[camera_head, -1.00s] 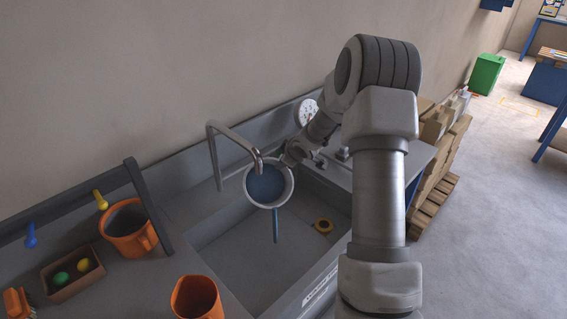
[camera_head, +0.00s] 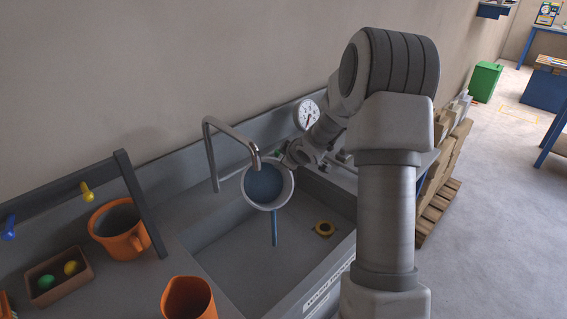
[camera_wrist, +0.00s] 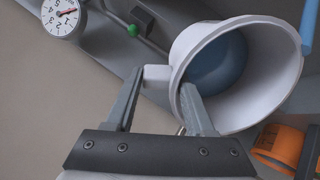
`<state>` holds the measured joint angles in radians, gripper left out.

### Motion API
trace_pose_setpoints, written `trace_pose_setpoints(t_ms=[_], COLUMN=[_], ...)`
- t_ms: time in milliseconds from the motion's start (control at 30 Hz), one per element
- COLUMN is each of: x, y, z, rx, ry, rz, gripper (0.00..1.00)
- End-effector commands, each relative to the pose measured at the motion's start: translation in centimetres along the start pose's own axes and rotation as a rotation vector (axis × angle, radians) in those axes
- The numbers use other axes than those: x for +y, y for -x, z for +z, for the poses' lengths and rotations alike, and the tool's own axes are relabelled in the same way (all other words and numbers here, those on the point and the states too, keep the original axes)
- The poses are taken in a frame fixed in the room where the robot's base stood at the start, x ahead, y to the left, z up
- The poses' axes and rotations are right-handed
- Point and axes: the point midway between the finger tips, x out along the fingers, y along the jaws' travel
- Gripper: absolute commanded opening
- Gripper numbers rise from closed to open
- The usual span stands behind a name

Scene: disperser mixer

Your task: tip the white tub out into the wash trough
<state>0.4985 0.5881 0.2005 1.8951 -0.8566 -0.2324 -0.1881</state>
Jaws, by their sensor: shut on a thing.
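The white tub (camera_head: 289,193) hangs tilted over the wash trough (camera_head: 235,262), its mouth towards the head camera. Blue liquid (camera_head: 263,185) shows inside it. A thin blue stream (camera_head: 274,228) runs down from its lower lip into the trough. In the wrist view, my gripper (camera_wrist: 163,92) is shut on the handle at the side of the white tub (camera_wrist: 262,72), one finger on each side, the right one across the rim. In the head view my arm comes from the right, and the fingers are too small to make out.
A bent tap (camera_head: 213,155) stands just left of the tub, its spout close to the rim. Orange containers (camera_head: 119,230) and a brown box (camera_head: 58,276) stand on the left counter. A dial (camera_head: 307,115) is behind.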

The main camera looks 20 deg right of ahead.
Motion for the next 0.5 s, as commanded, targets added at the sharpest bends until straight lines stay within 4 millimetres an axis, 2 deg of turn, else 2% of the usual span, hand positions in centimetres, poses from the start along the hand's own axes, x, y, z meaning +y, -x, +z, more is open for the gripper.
trace_pose_setpoints(t_ms=[500], x=[-0.3], y=[0.35], z=[0.26], rx=[0.042], ry=[0.003], rz=[0.042], gripper=[0.0])
